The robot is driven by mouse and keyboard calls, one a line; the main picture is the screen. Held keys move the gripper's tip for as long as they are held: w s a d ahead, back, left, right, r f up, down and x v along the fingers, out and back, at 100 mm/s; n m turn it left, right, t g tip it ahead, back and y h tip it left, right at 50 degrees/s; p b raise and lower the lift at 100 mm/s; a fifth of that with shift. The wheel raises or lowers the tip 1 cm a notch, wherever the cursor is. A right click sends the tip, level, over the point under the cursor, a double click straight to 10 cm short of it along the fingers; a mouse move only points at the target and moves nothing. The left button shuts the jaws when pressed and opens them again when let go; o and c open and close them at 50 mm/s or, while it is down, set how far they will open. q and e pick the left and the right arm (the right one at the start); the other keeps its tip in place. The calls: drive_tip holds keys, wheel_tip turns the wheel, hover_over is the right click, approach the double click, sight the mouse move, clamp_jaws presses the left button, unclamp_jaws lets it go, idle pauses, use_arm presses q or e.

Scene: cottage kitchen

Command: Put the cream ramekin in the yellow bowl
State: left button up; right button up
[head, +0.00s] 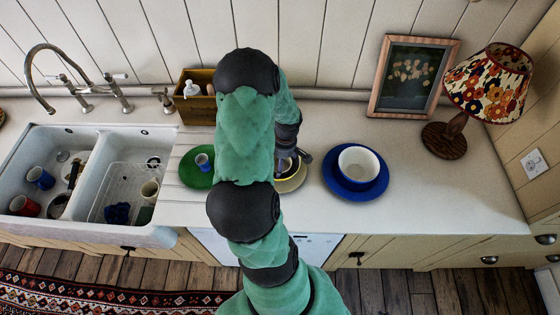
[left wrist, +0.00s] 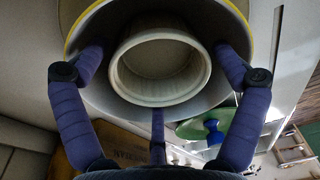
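The yellow-rimmed bowl (head: 292,184) stands on the counter, partly hidden behind my left arm. In the left wrist view the bowl (left wrist: 98,104) shows a grey inside and a yellow rim. The cream ramekin (left wrist: 160,72) is within the bowl's outline there, its mouth facing the camera; whether it rests on the bowl's bottom I cannot tell. In the head view my arm and gripper hide the ramekin. My left gripper (head: 298,160) is over the bowl. Its fingers (left wrist: 160,75) are spread around the ramekin, with gaps at the left and right sides. My right gripper is not in view.
A green plate (head: 190,176) with a small blue cup (head: 203,161) lies left of the bowl. A blue plate (head: 335,184) with a white bowl (head: 358,164) is to the right. A sink (head: 95,150), wooden box (head: 195,108), picture frame (head: 376,105) and lamp (head: 455,125) stand around. The counter's right part is clear.

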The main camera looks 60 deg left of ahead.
sight(284, 167)
use_arm(q)
drive_tip(key=shift+r, duration=0.1)
drive_tip(key=shift+r+p, duration=0.4)
drive_tip(key=shift+p, duration=0.25)
wheel_tip(284, 167, up, 12)
drive_tip(key=w, duration=0.1)
drive_tip(key=shift+w+d+p, duration=0.15)
drive_tip(key=shift+d+p, duration=0.05)
drive_tip(key=shift+p, duration=0.1)
drive_tip(key=shift+f, duration=0.15)
